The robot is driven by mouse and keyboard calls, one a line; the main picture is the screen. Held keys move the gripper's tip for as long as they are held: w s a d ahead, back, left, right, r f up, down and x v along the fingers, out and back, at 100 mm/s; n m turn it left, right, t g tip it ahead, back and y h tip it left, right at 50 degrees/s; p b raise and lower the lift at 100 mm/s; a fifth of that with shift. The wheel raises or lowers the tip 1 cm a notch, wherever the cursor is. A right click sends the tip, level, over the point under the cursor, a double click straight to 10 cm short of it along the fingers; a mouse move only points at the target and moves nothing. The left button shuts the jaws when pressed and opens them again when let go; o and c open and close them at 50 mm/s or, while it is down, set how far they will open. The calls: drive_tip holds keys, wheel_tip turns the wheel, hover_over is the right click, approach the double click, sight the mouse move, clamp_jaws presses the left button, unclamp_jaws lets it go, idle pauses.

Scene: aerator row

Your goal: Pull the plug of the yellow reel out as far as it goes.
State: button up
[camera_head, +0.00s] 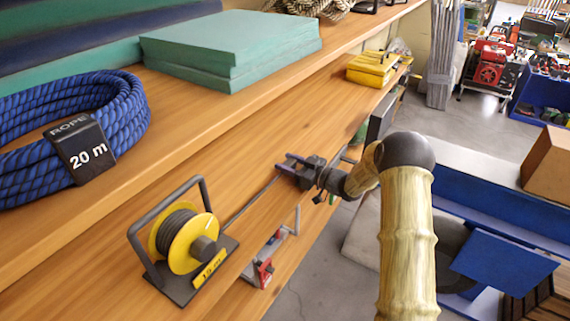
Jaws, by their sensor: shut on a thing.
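The yellow reel (183,242) stands upright in its dark frame on the wooden shelf at the lower left, with a label on its base. Dark cable is wound on its drum. A length of dark cable (250,205) runs fairly straight from the reel up and right to my gripper (286,170). My gripper is at the shelf, up and right of the reel and well apart from it, shut on the cable's end. The plug itself is hidden or too small to make out between the jaws.
A blue rope coil (70,125) and green boards (230,50) lie on the upper shelf. A yellow case (373,68) sits farther along the reel's shelf. Blue benches (500,270) stand at the right.

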drive_tip(key=shift+s+d, duration=0.1)
drive_tip(key=shift+d, duration=0.2)
drive_tip(key=o, duration=1.1)
drive_tip(key=shift+d+f, duration=0.1)
drive_tip(key=shift+d, duration=0.05)
drive_tip(key=o, duration=0.3)
drive_tip(key=shift+d, duration=0.2)
drive_tip(key=shift+a, duration=0.2)
drive_tip(key=p+v, duration=0.1)
drive_tip(key=v, duration=1.6)
drive_tip(key=shift+s+d, duration=0.2)
drive_tip(key=shift+s, duration=0.05)
